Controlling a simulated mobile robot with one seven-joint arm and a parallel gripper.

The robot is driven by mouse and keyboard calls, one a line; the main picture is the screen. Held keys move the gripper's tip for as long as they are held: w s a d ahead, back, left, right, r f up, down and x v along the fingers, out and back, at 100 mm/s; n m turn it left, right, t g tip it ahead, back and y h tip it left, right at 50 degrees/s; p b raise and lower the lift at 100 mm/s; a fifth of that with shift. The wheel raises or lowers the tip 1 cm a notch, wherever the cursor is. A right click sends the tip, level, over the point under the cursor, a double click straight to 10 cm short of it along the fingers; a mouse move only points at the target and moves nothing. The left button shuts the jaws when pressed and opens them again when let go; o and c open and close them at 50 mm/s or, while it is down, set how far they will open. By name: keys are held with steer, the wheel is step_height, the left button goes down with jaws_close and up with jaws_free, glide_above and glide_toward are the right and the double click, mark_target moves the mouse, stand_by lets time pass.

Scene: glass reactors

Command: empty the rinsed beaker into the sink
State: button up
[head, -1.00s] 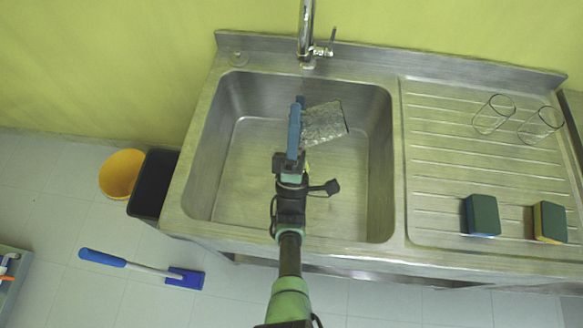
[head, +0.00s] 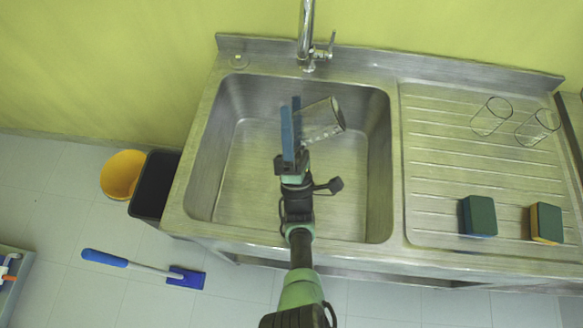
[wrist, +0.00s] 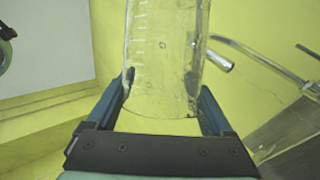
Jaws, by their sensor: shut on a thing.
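Whether any liquid remains inside is hard to tell.
The faucet (head: 306,40) stands behind the basin. On the ribbed drainboard (head: 430,170) at right are two glass beakers (head: 491,116) (head: 538,127) and two sponges (head: 479,216) (head: 546,223). A black bin (head: 154,184), yellow bucket (head: 122,175) and blue-handled brush (head: 105,258) are on the floor.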

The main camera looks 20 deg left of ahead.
steer(key=shift+a+n+g+y, duration=0.1)
steer(key=shift+n+g+y, duration=0.4)
steer(key=shift+n+y, duration=0.45)
steer(key=f+n+g+y, duration=0.1)
steer(key=n+g+y, duration=0.1)
steer(key=n, duration=0.1)
steer(key=a+n+g+y+b, duration=0.1)
steer(key=n+g+y, duration=0.1)
steer(key=n+g, duration=0.1)
steer(key=s+f+n+g+y, duration=0.1)
steer(key=n+g+y, duration=0.1)
steer(key=n, duration=0.2)
steer(key=shift+a+f+g, duration=0.3)
steer(key=shift+a, duration=0.05)
